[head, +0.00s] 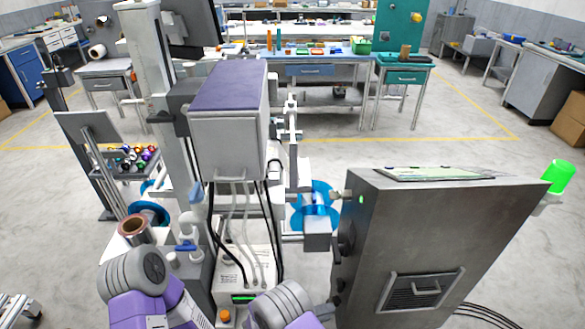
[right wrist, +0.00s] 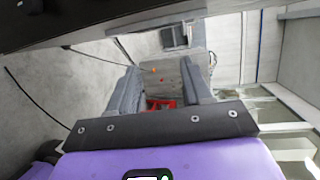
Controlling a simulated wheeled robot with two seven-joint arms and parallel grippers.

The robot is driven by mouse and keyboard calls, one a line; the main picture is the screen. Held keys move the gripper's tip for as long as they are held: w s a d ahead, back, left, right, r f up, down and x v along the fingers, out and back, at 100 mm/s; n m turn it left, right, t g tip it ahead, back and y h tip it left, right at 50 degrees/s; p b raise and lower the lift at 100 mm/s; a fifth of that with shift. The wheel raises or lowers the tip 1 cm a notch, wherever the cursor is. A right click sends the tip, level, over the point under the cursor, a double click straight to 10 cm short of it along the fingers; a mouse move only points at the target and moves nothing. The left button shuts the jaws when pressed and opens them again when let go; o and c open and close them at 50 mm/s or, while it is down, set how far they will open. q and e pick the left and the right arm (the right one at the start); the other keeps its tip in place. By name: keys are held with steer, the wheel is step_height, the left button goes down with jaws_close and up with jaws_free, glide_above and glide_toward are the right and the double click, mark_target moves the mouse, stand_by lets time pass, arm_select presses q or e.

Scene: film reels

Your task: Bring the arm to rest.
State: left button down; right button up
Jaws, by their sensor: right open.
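My right gripper (right wrist: 158,64) shows in the right wrist view with its two grey fingers apart. No object is held between them. Past the fingers lie a grey surface and a small red thing (right wrist: 160,103), too small to name. In the head view the purple and grey links of my arms come in at the bottom edge, and I cannot make out the right fingers there. My left gripper does not show in either view.
A grey metal cabinet (head: 425,235) with a vent stands close at the right. A purple-topped box (head: 229,130) with hanging cables stands in the middle. Open floor (head: 420,145) lies beyond.

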steer(key=s+d+f+m+g+y, duration=0.4)
steer(key=s+d+f+m+g, duration=0.1)
steer(key=s+f+m+g, duration=0.15)
steer(key=s+a+f+m+g+y+p, duration=0.2)
steer(key=s+a+m+g+y, duration=0.25)
steer(key=s+m+y, duration=0.8)
steer(key=w+r+m+t+y, duration=0.1)
steer(key=w+r+m+t, duration=0.1)
steer(key=m, duration=0.9)
steer(key=w+r+m+t+y+p, duration=0.1)
steer(key=m+t, duration=0.3)
steer(key=m, duration=0.8)
steer(key=shift+w+r+y, duration=0.65)
steer(key=shift+w+r, duration=0.05)
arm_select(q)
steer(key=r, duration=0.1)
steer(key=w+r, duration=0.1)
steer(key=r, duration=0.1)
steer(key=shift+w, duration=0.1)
arm_select(e)
steer(key=shift+c, duration=0.6)
steer(key=shift+d, duration=0.15)
